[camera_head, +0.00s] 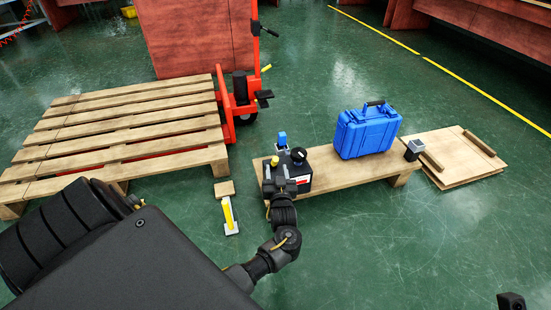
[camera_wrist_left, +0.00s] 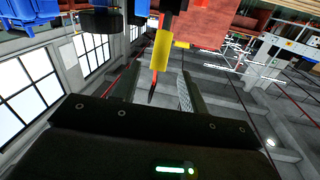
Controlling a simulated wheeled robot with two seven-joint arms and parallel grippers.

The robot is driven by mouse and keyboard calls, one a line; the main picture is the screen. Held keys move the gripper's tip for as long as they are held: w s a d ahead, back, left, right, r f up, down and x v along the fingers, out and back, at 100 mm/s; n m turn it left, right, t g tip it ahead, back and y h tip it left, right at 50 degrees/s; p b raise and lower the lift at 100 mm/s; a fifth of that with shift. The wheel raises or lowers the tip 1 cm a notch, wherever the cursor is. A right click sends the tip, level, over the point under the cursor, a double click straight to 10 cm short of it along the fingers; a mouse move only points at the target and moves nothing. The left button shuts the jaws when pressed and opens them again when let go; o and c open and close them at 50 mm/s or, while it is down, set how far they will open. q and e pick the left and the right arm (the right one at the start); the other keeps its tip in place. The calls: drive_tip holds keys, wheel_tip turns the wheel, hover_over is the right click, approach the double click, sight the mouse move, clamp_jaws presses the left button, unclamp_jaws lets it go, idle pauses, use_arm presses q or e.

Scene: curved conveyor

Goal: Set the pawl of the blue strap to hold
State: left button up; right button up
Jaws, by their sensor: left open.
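A dark box-like device (camera_head: 300,183) with a blue upright piece (camera_head: 282,140), a yellow knob (camera_head: 275,161) and a black knob (camera_head: 298,155) stands at the left end of a low wooden bench. I cannot tell which part is the strap or its pawl. My left gripper (camera_head: 286,184) is in front of this device and partly hides it. In the left wrist view, the open left gripper (camera_wrist_left: 156,88) has a yellow sleeve (camera_wrist_left: 161,50) ahead of its fingers, with a thin dark and red tip reaching between them. Contact cannot be seen. A blue piece (camera_wrist_left: 141,8) shows above.
A pallet (camera_head: 115,130) and a red pallet jack (camera_head: 240,103) are left. Boards (camera_head: 455,158) lie right. Floor in front is clear.

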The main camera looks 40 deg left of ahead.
use_arm(q)
drive_tip(key=b+x, duration=0.2)
drive_tip(key=x, duration=0.5)
drive_tip(key=shift+w+a+f, duration=0.1)
drive_tip(key=shift+w+a, duration=0.15)
drive_tip(key=shift+w, duration=0.1)
clamp_jaws()
